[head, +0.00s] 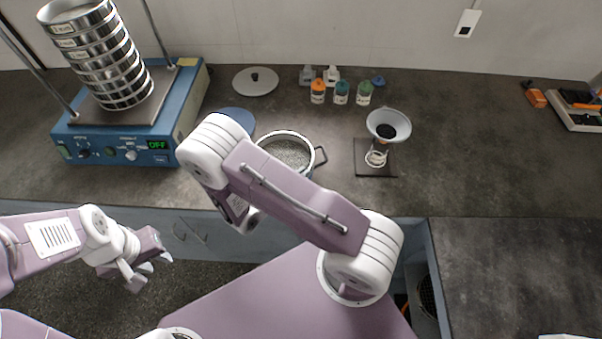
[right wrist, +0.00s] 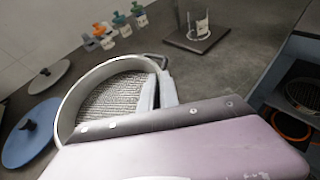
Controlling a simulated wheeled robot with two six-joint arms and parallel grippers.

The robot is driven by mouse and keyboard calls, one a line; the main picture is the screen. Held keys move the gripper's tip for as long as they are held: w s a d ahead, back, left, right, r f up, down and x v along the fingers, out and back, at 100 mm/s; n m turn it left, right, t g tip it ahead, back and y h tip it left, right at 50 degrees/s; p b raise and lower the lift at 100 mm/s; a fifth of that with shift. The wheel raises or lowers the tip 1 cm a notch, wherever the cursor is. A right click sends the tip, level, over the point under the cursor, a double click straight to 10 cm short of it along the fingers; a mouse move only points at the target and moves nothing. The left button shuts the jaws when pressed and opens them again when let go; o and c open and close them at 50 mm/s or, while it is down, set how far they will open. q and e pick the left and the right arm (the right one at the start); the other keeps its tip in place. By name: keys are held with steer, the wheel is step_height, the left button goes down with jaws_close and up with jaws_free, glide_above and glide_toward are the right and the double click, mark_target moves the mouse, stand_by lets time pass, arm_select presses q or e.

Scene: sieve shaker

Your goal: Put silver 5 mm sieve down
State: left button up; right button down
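The silver sieve (head: 289,152) is a round metal ring with a grey mesh floor, near the front of the counter; my right arm partly covers it in the head view. In the right wrist view the sieve (right wrist: 68,118) is right at my right gripper (right wrist: 159,92). One pale finger is inside the rim and one outside, with the wall between them. A dark handle loop (head: 321,155) shows beside the sieve; whether it belongs to a pan underneath cannot be told. My left gripper (head: 150,270) is open and empty, low in front of the counter.
A blue shaker (head: 130,140) carries a stack of sieves (head: 100,60) at left. A grey lid (head: 255,82) and blue disc (head: 233,118) lie near the sieve. Several small bottles (head: 341,93) stand behind; a funnel stand (head: 375,170) is to the right.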

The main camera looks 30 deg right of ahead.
steer(key=c, duration=1.6)
jaws_free()
steer(key=shift+r, duration=0.1)
steer(key=v, duration=1.2)
steer(key=s+d+m+g+y, duration=0.4)
steer(key=s+m+g+y, duration=0.4)
steer(key=m, duration=0.5)
steer(key=w+r+m+t+y, duration=0.1)
steer(key=m, duration=0.2)
steer(key=w+r+m+t+y, duration=0.1)
steer(key=m+y, duration=0.1)
steer(key=m, duration=0.1)
steer(key=w+r+m+t+y, duration=0.1)
steer(key=m, duration=0.2)
steer(key=shift+w+a+r+t+y, duration=0.25)
steer(key=shift+w+r+t+y, duration=0.05)
steer(key=shift+w+t+y, duration=0.1)
